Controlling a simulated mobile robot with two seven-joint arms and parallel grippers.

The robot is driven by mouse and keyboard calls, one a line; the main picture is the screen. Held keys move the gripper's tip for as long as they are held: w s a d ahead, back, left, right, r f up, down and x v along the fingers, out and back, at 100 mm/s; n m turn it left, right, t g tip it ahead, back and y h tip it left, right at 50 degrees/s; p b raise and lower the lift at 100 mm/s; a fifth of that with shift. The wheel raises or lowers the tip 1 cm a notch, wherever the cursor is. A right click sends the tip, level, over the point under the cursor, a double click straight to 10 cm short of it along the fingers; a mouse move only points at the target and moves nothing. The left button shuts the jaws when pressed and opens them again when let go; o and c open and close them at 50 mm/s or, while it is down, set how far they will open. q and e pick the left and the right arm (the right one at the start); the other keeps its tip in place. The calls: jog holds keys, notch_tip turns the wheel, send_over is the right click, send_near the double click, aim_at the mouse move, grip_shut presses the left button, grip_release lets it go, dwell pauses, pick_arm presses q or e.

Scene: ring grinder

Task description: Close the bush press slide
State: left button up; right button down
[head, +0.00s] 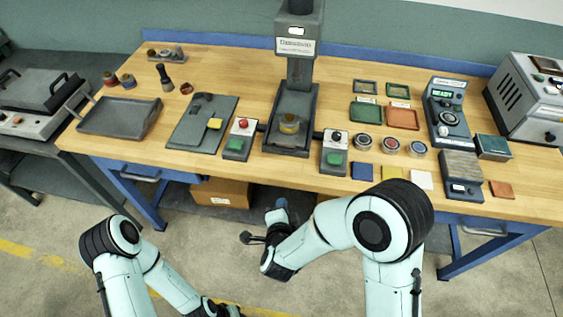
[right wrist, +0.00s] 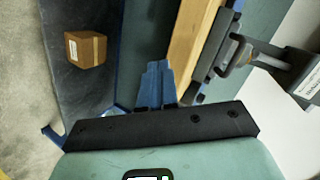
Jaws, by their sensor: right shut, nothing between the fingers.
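The bush press (head: 300,65) stands at the back middle of the workbench, a grey column with a label. Its dark slide tray (head: 283,143) lies at its foot with a brass-coloured bush (head: 289,124) on it. Whether the slide is open or shut is not clear. My right gripper (head: 281,205) is below and in front of the bench's front edge, apart from the press. Its blue fingers (right wrist: 157,85) are together and empty in the right wrist view. My left arm reaches down to the bottom edge of the head view, and its fingers are out of the picture.
Button boxes with green buttons (head: 235,146) (head: 333,158) flank the press. Small tins (head: 363,141), coloured trays and a meter (head: 447,115) stand to the right. A fixture plate (head: 190,133) and grey tray (head: 120,117) lie left. A cardboard box (head: 221,191) sits under the bench.

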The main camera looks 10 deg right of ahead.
notch_tip(320, 180, up, 11)
jog(key=s+a+m+t+h, duration=0.2)
jog(key=m+t, duration=0.1)
jog(key=m, duration=0.3)
jog(key=p+x, duration=0.3)
jog(key=x, duration=0.9)
jog(key=shift+w+f, duration=0.2)
jog(key=shift+w, duration=0.15)
jog(key=shift+w+f, duration=0.25)
jog(key=shift+w, duration=0.25)
pick_arm(q)
jog(key=w+r, duration=0.2)
jog(key=r, duration=0.1)
jog(key=shift+w+r, duration=0.15)
jog(key=shift+r, duration=0.1)
